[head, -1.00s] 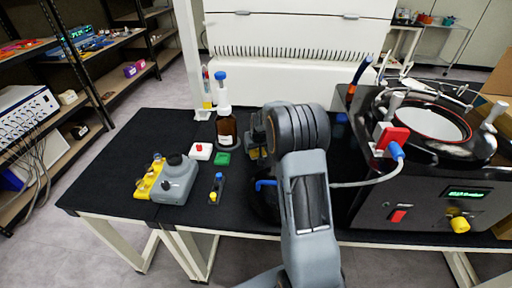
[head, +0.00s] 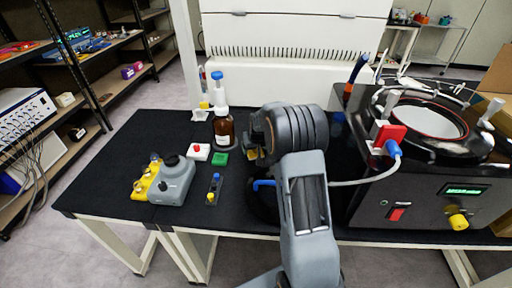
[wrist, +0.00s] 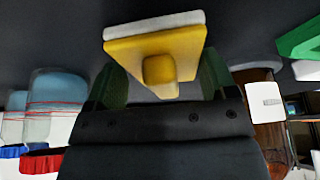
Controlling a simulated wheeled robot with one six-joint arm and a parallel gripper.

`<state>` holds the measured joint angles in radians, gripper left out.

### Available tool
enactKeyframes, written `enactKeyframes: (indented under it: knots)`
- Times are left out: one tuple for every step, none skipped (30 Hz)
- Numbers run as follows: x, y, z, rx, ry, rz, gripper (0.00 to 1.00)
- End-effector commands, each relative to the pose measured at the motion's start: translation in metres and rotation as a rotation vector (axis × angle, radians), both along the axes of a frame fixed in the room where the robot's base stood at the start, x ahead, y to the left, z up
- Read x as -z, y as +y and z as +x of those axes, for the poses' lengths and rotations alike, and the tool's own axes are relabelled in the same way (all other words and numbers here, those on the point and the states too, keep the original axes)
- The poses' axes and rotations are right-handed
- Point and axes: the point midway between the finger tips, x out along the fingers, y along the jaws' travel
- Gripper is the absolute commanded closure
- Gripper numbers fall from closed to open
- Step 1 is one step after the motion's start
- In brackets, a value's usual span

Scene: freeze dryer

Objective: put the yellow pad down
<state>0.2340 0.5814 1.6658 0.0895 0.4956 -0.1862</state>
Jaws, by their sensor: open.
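The yellow pad (wrist: 130,50) shows large in the wrist view, a flat yellow block with a pale grey layer on its far side and a stubby yellow handle (wrist: 160,72) toward me. The pale side faces the dark table top; whether it touches is hard to tell. My gripper (wrist: 160,85) is open, with one dark green finger on each side of the handle and gaps showing. In the head view, my wrist hides most of my gripper (head: 254,146); only a bit of yellow (head: 252,155) shows by the table.
The brown bottle (head: 223,128), red-and-white block (head: 198,152), green pad (head: 221,159) and small dark holder (head: 214,190) stand left of my gripper. A grey-and-yellow device (head: 172,181) sits farther left. The freeze dryer (head: 425,205) stands on the right. Black table (head: 130,130) is bare at back left.

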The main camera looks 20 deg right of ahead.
Motion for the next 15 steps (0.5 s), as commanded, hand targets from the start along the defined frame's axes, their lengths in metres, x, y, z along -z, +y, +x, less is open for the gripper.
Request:
enactKeyframes:
  knots:
    - [0.009,0.007,-0.004,-0.006,0.022,0.010,0.05]
    - [0.008,0.006,-0.004,-0.006,0.022,0.010,0.05]
    - [0.006,0.006,-0.004,-0.005,0.022,0.009,0.05]
    - [0.004,0.006,-0.004,-0.005,0.022,0.009,0.05]
    - [0.001,0.005,-0.004,-0.004,0.022,0.009,0.05]
    - [-0.003,0.003,-0.005,-0.001,0.021,0.008,0.05]
    - [-0.006,0.003,-0.007,0.000,0.019,0.008,0.05]
    - [-0.011,0.003,-0.009,0.001,0.018,0.008,0.05]
    - [-0.019,0.001,-0.011,0.003,0.015,0.007,0.05]
    - [-0.025,0.001,-0.013,0.003,0.013,0.006,0.05]
    - [-0.031,0.000,-0.016,0.005,0.012,0.006,0.05]
    - [-0.039,0.000,-0.019,0.006,0.011,0.006,0.05]
    - [-0.045,0.000,-0.021,0.006,0.010,0.005,0.05]
    - [-0.051,0.000,-0.023,0.006,0.010,0.005,0.05]
    - [-0.059,0.001,-0.026,0.006,0.009,0.005,0.05]
